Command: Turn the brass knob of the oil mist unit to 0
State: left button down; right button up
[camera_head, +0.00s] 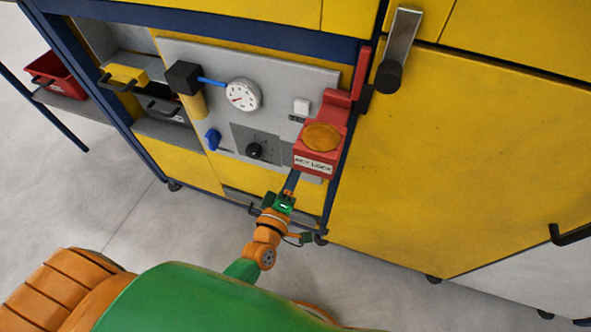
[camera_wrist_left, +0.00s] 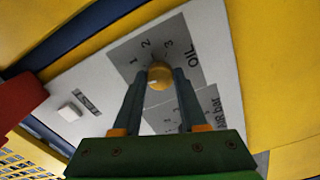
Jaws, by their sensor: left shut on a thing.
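The brass knob (camera_wrist_left: 159,74) of the oil mist unit sits between the fingertips of my left gripper (camera_wrist_left: 160,85) in the left wrist view. The fingers are shut on its sides. It is mounted on a grey plate (camera_wrist_left: 187,31) marked OIL, with 1, 2 and 3 visible around it. No 0 shows, and I cannot tell which mark the knob points to. In the head view my left gripper (camera_head: 291,183) reaches up to the panel just below the red key lock box (camera_head: 305,158); the brass knob cannot be made out there. My right gripper is not in view.
The grey panel (camera_head: 214,62) carries a round gauge (camera_head: 243,94), a black knob (camera_head: 255,150), a blue handle (camera_head: 213,138) and a white button (camera_head: 301,106). The red box stands out close to my left gripper. A yellow door (camera_head: 470,150) with a handle (camera_head: 397,50) is on the right.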

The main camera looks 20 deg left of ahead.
pick_arm(q)
jog(key=shift+f+n, duration=0.1)
jog(key=shift+n, duration=0.8)
jog(key=shift+c, duration=2.2)
grip_release()
